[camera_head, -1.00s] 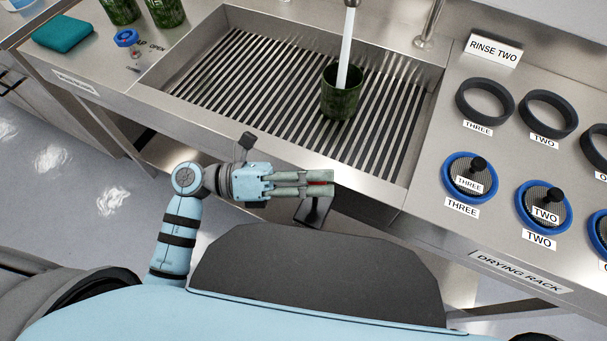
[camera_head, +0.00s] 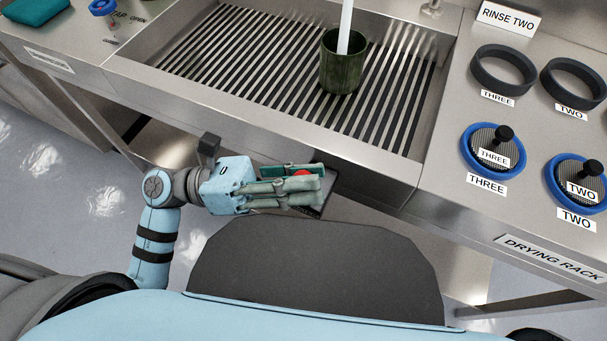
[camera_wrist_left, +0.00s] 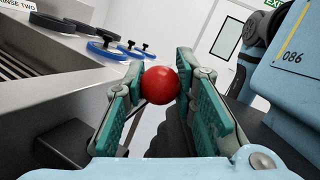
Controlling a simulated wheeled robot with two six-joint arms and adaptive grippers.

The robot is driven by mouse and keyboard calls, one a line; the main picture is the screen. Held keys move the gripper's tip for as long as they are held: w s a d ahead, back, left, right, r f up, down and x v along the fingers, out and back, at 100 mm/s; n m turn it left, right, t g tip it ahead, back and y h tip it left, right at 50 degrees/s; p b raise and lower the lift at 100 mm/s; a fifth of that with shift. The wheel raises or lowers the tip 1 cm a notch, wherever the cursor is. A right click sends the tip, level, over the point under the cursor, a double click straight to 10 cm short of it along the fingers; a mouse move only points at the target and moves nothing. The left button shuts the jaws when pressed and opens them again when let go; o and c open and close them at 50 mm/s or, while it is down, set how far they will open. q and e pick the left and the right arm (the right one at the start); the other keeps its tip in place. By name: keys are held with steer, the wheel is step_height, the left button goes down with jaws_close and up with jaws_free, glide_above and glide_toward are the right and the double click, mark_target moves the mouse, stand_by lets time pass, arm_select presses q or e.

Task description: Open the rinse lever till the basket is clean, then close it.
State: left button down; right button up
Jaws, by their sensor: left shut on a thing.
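My left gripper (camera_head: 306,187) is shut on the red ball knob (camera_head: 302,174) of the rinse lever, in front of the sink's front wall. In the left wrist view the red knob (camera_wrist_left: 160,85) sits between the two green-padded fingers (camera_wrist_left: 158,95). The lever's rod is mostly hidden. The dark green basket (camera_head: 341,70) stands upright on the slatted sink floor, and a white stream of water (camera_head: 346,20) falls into it. I cannot see inside the basket well enough to tell whether residue is left. My right gripper is not in view.
The slatted sink (camera_head: 240,75) is otherwise empty. To its right are black rings (camera_head: 503,70), blue-rimmed lids (camera_head: 492,150) and the drying rack label (camera_head: 548,258). A teal cloth (camera_head: 35,10) and blue valve handle (camera_head: 102,7) are at upper left.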

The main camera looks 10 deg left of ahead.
arm_select(q)
steer(key=shift+f, duration=0.3)
steer(key=c, duration=1.3)
jaws_free()
steer(key=shift+s+r, duration=0.1)
steer(key=shift+a, duration=0.1)
steer(key=v, duration=1.2)
